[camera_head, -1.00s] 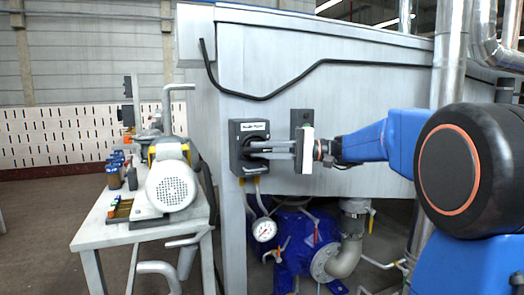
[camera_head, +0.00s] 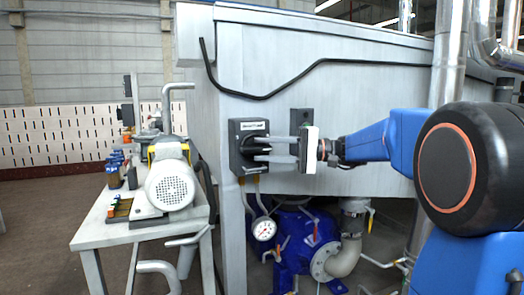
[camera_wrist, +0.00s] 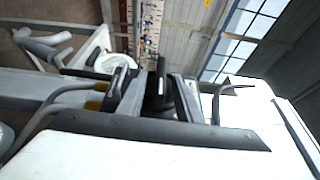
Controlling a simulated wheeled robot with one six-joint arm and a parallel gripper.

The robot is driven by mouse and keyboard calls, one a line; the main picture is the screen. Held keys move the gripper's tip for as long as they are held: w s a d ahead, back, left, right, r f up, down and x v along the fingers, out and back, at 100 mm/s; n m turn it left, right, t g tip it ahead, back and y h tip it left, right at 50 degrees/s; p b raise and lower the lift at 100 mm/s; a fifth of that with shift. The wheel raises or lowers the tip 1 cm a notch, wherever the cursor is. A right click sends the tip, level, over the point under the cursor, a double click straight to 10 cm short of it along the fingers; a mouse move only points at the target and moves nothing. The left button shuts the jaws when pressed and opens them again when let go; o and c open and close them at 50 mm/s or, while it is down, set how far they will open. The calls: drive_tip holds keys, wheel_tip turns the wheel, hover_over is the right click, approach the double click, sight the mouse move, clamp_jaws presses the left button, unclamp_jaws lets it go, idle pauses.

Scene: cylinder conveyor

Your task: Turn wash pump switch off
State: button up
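The wash pump switch (camera_head: 240,162) is a dark box with a white label on the front of the large grey metal housing. Its round black dial is partly covered by my fingers, and I cannot tell which way the knob points. My gripper (camera_head: 258,149) reaches the switch from the right. Its two grey fingers stand apart, one above the other, with their tips at the dial. The gap between them shows, so the gripper is open around or just in front of the knob; contact is unclear. The wrist view is turned sideways, with dark switch parts (camera_wrist: 160,88) near its middle.
A second dark box (camera_head: 301,116) is on the housing behind my gripper. A pressure gauge (camera_head: 264,229) and blue pump (camera_head: 295,250) are below. A grey bench (camera_head: 90,238) with a motor (camera_head: 172,185) stands at the left. A black cable (camera_head: 345,61) crosses the housing above.

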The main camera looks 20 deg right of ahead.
drive_tip(key=v, duration=1.6)
drive_tip(key=shift+d, duration=0.1)
drive_tip(key=s+a+f+g+h, duration=0.4)
drive_tip(key=s+a+f+h, duration=0.4)
drive_tip(key=s+a+f, duration=0.7)
drive_tip(key=s+d+f+n+t+h, duration=0.2)
drive_tip(key=s+f+h, duration=0.7)
drive_tip(key=f, duration=0.7)
drive_tip(key=shift+s+d+f+n+t, duration=0.4)
drive_tip(key=shift+s+d+n, duration=0.5)
drive_tip(key=shift+s+d, duration=0.25)
